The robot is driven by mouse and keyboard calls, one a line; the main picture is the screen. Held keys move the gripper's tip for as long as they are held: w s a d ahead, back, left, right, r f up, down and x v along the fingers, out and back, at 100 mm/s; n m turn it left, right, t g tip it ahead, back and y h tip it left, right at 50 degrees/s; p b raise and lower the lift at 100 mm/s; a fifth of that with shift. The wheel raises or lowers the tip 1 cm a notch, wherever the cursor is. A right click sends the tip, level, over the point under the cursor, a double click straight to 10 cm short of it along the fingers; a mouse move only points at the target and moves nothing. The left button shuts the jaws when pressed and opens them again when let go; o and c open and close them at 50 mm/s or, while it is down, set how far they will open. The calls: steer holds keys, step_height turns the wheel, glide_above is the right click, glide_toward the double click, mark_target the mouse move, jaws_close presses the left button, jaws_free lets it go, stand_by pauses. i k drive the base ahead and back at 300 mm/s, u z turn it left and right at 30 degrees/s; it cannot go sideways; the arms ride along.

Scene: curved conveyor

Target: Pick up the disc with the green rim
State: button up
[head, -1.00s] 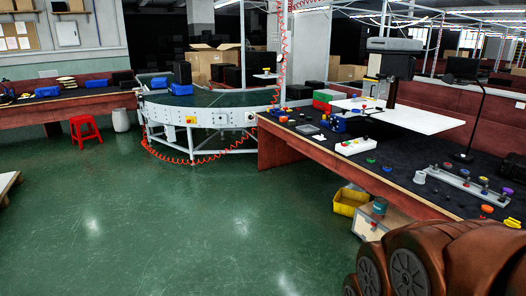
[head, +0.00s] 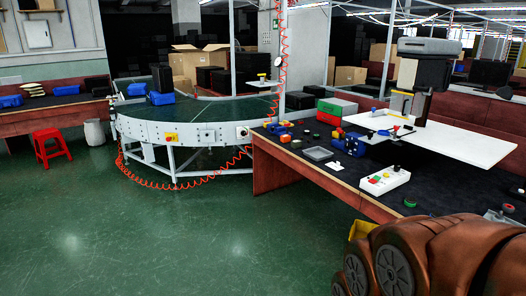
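A small round disc with a green edge (head: 410,204) lies on the dark table top near the table's front edge, at the right of the head view. It sits just right of a white button box (head: 382,180). The disc is small in the picture, so its centre is hard to make out. My copper-coloured arm fills the lower right corner, below the disc and apart from it in the picture. My gripper is not in view.
A raised white board (head: 440,135) stands over the dark work table. Blue parts (head: 350,146) and a grey tray (head: 318,154) lie left of the button box. A curved conveyor (head: 190,131) and a red stool (head: 50,143) stand left. Green floor (head: 200,235) is clear in front.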

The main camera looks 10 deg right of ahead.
mark_target(410, 202)
steer(key=i, duration=2.05)
steer(key=z, duration=3.35)
steer(key=i, duration=0.95)
steer(key=u, duration=2.45)
